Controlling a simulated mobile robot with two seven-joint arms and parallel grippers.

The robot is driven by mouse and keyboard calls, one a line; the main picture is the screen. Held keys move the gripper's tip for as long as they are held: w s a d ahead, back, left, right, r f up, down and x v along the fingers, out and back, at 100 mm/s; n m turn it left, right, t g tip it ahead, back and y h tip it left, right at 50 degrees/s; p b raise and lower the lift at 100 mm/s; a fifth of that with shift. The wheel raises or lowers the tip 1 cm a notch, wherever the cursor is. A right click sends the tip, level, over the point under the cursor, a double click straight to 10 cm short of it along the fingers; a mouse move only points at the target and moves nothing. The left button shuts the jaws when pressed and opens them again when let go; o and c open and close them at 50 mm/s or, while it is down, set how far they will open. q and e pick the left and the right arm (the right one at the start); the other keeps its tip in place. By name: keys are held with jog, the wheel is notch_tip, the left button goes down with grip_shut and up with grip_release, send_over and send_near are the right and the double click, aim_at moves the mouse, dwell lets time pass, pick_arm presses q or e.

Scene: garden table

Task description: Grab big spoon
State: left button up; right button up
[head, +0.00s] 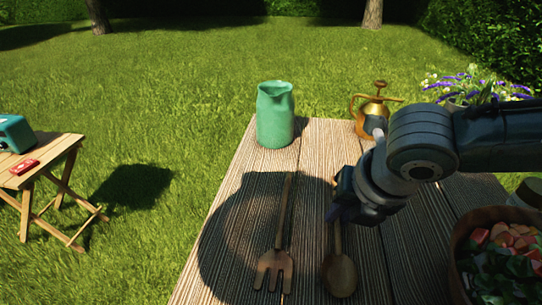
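The big wooden spoon (340,272) lies on the wooden table (225,262), its bowl toward the front. A wooden fork (275,262) lies to its left, roughly parallel. My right gripper (340,205) comes in from the right and is over the spoon's handle, covering part of it. Its fingers are dark and partly hidden by the wrist, so I cannot tell whether they are open or touch the handle. My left gripper is not in view.
A green pitcher (275,115) and a brass mister (372,115) stand at the table's far edge. A salad bowl (462,250) is at the right front, near a jar (529,192). Purple flowers (478,88) are at the back right. A small folding table (45,165) stands left on grass.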

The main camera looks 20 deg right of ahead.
grip_shut()
